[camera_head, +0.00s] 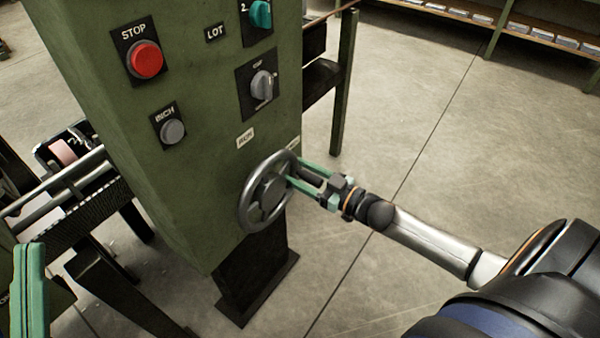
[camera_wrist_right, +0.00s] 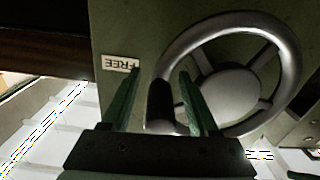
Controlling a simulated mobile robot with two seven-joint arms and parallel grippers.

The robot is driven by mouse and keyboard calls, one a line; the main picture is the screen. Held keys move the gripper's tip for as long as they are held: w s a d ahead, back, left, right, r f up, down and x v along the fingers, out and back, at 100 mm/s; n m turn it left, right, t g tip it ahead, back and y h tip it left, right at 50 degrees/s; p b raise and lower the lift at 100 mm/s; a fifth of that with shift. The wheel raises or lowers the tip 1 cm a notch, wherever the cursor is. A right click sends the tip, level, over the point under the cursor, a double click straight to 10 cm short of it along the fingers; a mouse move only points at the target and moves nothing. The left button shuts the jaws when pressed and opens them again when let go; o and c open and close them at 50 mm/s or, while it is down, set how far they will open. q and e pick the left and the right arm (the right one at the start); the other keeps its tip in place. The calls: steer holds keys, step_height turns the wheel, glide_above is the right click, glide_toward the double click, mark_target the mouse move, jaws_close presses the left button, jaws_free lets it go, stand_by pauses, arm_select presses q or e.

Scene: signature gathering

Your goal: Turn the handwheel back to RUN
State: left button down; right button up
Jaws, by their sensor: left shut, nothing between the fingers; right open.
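The grey handwheel (camera_head: 266,192) sits on the lower face of the green machine column. A RUN label (camera_head: 245,138) is above it, and another label (camera_head: 293,144) is at its upper right, too oblique to read. In the right wrist view the wheel (camera_wrist_right: 228,92) shows its spokes and a black handle (camera_wrist_right: 160,104), beside an upside-down FREE label (camera_wrist_right: 120,64). My right gripper (camera_head: 296,171) is open, its green fingers on either side of the handle; contact cannot be told. My left gripper (camera_head: 30,270) is shut and empty at the lower left, partly cut off.
The column carries a red STOP button (camera_head: 146,59), a grey INCH button (camera_head: 172,131), a grey selector (camera_head: 263,85) and a teal knob (camera_head: 260,14). A shelf (camera_head: 520,25) is far off; the floor at right is clear.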

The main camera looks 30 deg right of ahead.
steer(key=shift+c, duration=0.3)
steer(key=c, duration=0.9)
jaws_close()
steer(key=shift+d, duration=0.2)
